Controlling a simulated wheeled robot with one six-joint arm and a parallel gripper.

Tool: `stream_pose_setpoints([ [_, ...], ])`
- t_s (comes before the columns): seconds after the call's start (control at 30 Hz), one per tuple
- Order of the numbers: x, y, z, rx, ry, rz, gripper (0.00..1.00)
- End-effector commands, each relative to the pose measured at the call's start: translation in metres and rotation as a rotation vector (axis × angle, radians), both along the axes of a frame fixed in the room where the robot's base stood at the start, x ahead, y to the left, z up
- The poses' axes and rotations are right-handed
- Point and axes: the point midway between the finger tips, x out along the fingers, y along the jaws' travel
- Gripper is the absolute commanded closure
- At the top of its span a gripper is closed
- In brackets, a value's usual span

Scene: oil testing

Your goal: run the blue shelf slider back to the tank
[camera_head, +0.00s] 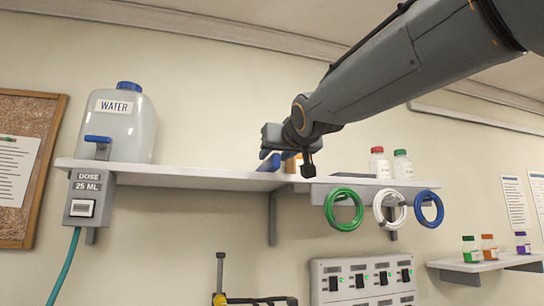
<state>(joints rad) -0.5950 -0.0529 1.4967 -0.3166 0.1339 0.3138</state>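The water tank (124,130) is a translucent white jug with a blue cap and a "WATER" label, standing at the left end of the wall shelf. A small blue piece (269,163), which looks like the slider, shows on the shelf's front edge near the middle, well right of the tank. My gripper (288,163) reaches in from the upper right and is right at this blue piece, partly covering it. Whether the fingers touch or grasp it is not clear. An orange-labelled item (293,164) is partly hidden behind my gripper.
The white shelf (200,176) looks clear between tank and blue piece. Red-capped (380,163) and green-capped (402,165) bottles stand right. Green (330,212), white and blue rings hang below.

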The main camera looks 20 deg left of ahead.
Motion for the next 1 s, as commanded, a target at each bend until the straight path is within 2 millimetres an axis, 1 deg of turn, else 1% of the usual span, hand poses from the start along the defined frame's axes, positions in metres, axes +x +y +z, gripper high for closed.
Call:
stream_pose_setpoints([
  [0.03, 0.007, 0.004, 0.002, -0.001, 0.002, -0.001, 0.61],
  [0.1, 0.016, 0.009, 0.002, 0.0, 0.001, -0.001, 0.61],
  [0.3, 0.033, 0.019, 0.001, -0.001, 0.001, -0.002, 0.61],
  [0.43, 0.037, 0.02, 0.001, 0.001, -0.001, -0.003, 0.61],
  [0.67, 0.038, 0.02, 0.0, 0.001, -0.001, -0.003, 0.61],
  [0.7, 0.038, 0.02, 0.0, 0.0, 0.0, -0.003, 0.64],
  [0.77, 0.038, 0.02, 0.0, 0.0, 0.0, -0.004, 0.74],
  [0.9, 0.038, 0.02, 0.0, 0.0, 0.0, -0.004, 0.98],
  [0.93, 0.038, 0.02, 0.0, 0.0, 0.0, -0.004, 1.0],
  [1.0, 0.038, 0.02, 0.0, 0.0, 0.0, -0.004, 1.0],
])
